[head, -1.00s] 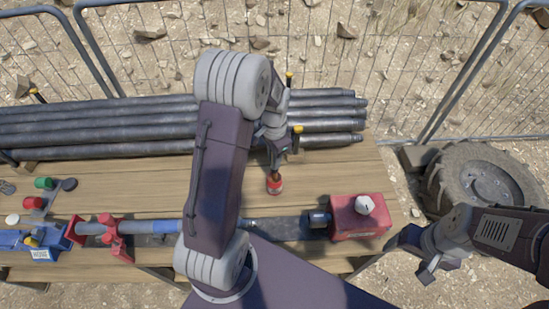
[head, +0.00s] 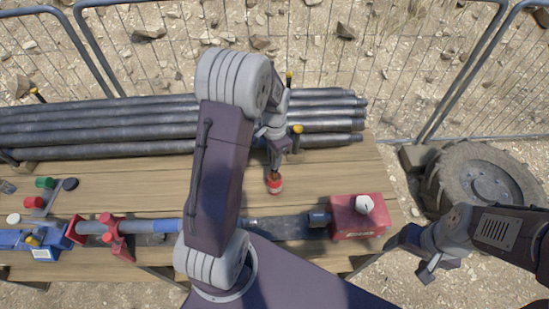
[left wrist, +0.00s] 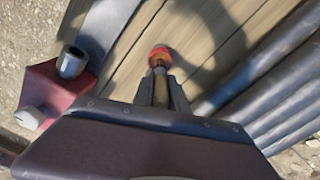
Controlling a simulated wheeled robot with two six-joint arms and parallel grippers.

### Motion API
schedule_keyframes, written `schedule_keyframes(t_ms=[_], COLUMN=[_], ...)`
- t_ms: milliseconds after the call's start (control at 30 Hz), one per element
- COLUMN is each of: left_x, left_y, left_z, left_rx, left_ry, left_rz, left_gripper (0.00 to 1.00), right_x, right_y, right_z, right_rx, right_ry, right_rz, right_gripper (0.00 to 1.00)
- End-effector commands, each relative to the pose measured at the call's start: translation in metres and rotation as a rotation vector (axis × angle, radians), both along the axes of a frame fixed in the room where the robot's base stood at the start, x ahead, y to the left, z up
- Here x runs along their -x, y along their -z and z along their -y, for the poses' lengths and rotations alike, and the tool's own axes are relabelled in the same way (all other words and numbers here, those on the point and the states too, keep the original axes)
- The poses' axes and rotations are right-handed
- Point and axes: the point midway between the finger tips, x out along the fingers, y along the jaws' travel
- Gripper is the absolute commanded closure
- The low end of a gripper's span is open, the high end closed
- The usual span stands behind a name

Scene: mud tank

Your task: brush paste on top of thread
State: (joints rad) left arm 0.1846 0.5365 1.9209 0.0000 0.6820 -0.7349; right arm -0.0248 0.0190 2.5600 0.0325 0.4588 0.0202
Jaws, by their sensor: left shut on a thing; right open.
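My left gripper (head: 275,168) points down over the table and is shut on a slim brush handle (left wrist: 160,87). The handle's lower end meets a small round red pot (head: 275,186), also in the left wrist view (left wrist: 160,54). The bristles are hidden; I cannot tell how deep they sit. A grey pipe (head: 157,226) lies along the table front, through a red stand (head: 110,232). My left arm covers part of the pipe, and I cannot make out its thread clearly. My right gripper (head: 425,262) is open and empty, off the table's right front.
A red box (head: 357,216) with a white knob and a short grey cylinder stands right of the pipe. A blue vise (head: 35,242) is at left. Several dark pipes (head: 95,128) lie behind, between yellow-topped posts.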

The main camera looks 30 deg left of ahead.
Motion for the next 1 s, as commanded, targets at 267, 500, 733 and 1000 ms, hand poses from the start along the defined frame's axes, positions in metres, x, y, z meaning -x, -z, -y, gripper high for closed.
schedule_keyframes(t_ms=[267,500,733,1000], left_x=[0.001,0.001,0.0,0.001], left_y=[-0.01,-0.035,-0.058,-0.07], left_z=[0.0,0.0,0.0,0.0], left_rx=[0.001,0.001,0.0,0.0], left_ry=[0.0,0.0,0.0,0.0], left_rz=[-0.004,-0.003,-0.001,-0.001], left_gripper=[1.0,1.0,1.0,1.0], right_x=[0.0,0.0,0.0,0.0], right_y=[-0.01,-0.034,-0.056,-0.067], right_z=[0.0,0.0,0.0,0.0], right_rx=[0.0,0.0,0.0,0.0], right_ry=[0.0,0.0,0.0,0.0], right_rz=[0.0,0.0,0.0,0.0], right_gripper=[0.25,0.25,0.25,0.25])
